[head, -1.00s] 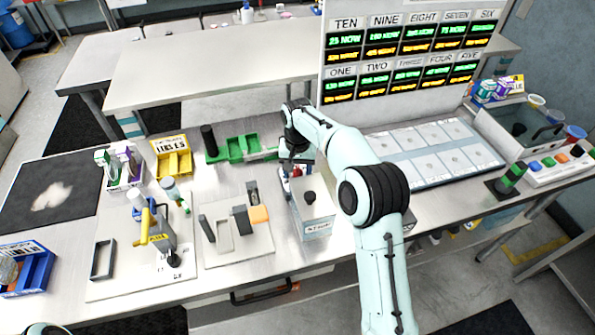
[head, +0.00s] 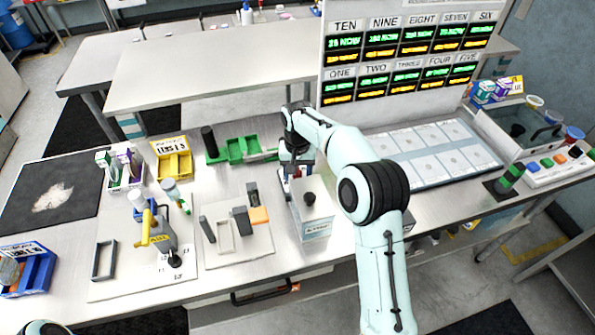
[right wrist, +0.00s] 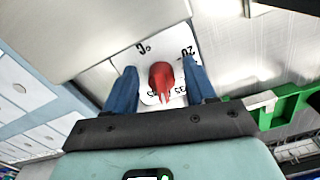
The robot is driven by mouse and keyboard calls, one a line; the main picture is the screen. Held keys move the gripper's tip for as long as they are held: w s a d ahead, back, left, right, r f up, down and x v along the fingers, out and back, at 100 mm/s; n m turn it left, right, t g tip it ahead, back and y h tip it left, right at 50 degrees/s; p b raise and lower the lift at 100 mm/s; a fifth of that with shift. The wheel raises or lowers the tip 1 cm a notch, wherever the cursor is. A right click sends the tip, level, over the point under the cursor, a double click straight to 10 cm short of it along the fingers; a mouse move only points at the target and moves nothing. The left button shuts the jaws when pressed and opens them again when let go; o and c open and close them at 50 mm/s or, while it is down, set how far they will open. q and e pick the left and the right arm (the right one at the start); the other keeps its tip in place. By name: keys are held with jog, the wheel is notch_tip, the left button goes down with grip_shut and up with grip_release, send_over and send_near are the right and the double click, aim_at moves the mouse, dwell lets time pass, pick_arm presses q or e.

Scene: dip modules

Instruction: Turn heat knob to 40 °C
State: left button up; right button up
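The red heat knob (right wrist: 161,80) sits on a white dial plate (right wrist: 150,98) with black marks, among them "°C" and "20", in the right wrist view. My right gripper (right wrist: 163,85) is open, its two blue fingers on either side of the knob with visible gaps. In the head view my right gripper (head: 290,168) is at the back left of a pale box (head: 318,224) with a black knob (head: 309,198) on top. The red knob's pointer and exact reading are hard to tell. My left gripper is out of view.
Green trays (head: 243,149) stand just left of and behind my right gripper. A board with grey blocks (head: 232,245) lies left of the box. A wall of displays (head: 405,60) stands behind, and a pale panel (head: 430,152) lies to the right.

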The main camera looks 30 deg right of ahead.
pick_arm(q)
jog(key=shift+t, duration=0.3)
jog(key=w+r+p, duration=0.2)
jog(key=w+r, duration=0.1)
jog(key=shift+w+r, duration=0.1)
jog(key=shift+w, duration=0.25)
pick_arm(e)
notch_tip(320, 180, up, 13)
jog(key=shift+r, duration=0.2)
